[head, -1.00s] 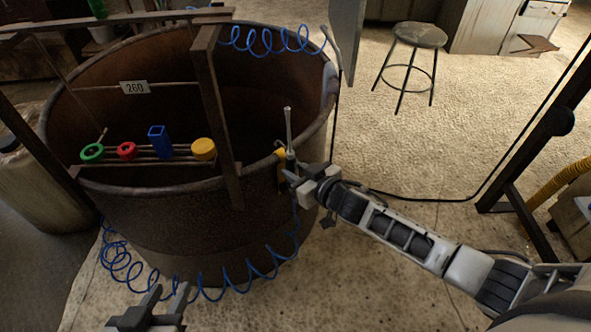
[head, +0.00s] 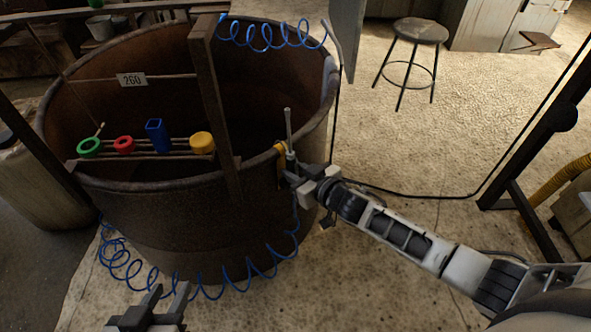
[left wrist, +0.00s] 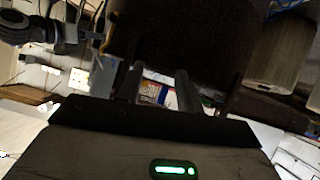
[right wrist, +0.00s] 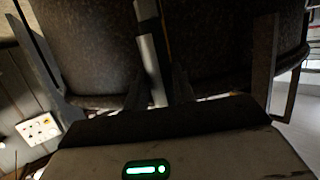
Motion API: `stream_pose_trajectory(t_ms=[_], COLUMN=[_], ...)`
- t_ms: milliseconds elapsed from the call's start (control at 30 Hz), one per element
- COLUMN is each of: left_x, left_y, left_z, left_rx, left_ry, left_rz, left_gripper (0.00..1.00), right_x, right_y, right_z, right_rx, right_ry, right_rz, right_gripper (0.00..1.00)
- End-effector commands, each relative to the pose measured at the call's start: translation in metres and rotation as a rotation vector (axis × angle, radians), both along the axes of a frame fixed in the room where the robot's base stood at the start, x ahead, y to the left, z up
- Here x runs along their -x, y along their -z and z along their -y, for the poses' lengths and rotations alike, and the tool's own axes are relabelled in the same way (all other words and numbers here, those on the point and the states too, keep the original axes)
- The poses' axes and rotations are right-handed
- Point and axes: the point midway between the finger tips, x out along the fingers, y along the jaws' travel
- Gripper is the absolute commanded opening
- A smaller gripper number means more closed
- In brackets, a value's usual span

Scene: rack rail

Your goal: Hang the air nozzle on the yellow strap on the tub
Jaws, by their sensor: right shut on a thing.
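The air nozzle (head: 289,128) is a thin grey tube standing about upright at the right part of the tub's rim. My right gripper (head: 290,177) is shut on its lower part, just outside the tub wall. The nozzle also shows between the fingers in the right wrist view (right wrist: 150,58). The yellow strap (head: 281,167) hangs over the rim of the rusty brown tub (head: 160,215), directly beside and partly behind the nozzle. I cannot tell whether they touch. My left gripper (head: 170,299) is open and empty in front of the tub, low in the head view.
A rack with a green ring (head: 89,146), red ring (head: 124,144), blue block (head: 156,135) and yellow piece (head: 202,142) lies across the tub. A dark post (head: 210,100) stands before it. A coiled blue hose (head: 250,269) hangs around the tub. A stool (head: 420,33) stands behind.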

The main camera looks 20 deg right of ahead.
Motion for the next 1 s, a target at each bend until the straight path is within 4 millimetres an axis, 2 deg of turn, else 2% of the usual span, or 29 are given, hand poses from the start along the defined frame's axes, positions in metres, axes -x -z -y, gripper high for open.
stream_pose_trajectory(t_ms=[333, 367, 400, 433, 767, 833, 1000], left_x=[-0.001, -0.001, -0.001, -0.001, -0.002, -0.003, -0.002], left_y=[0.002, 0.001, 0.001, 0.001, 0.001, -0.002, -0.021], left_z=[0.0, 0.0, 0.0, 0.0, 0.0, 0.005, 0.003], left_rx=[0.001, 0.001, 0.001, 0.001, 0.002, 0.003, -0.001], left_ry=[0.0, 0.0, -0.001, -0.001, 0.0, 0.019, 0.014], left_rz=[0.002, 0.003, 0.004, 0.004, 0.004, -0.007, 0.016], left_gripper=[0.36, 0.36, 0.36, 0.36, 0.36, 0.36, 0.36], right_x=[0.0, 0.0, 0.0, 0.0, 0.0, 0.0, 0.029], right_y=[0.002, 0.002, 0.002, 0.002, 0.004, 0.004, -0.008], right_z=[0.0, 0.0, 0.0, 0.0, 0.0, 0.0, 0.012], right_rx=[-0.002, -0.002, -0.002, -0.002, 0.0, -0.001, -0.001], right_ry=[-0.001, -0.001, -0.001, -0.001, 0.0, 0.0, 0.0], right_rz=[0.002, 0.002, 0.002, 0.002, -0.001, 0.0, -0.003], right_gripper=[0.15, 0.34, 0.45, 0.51, 0.51, 0.51, 0.51])
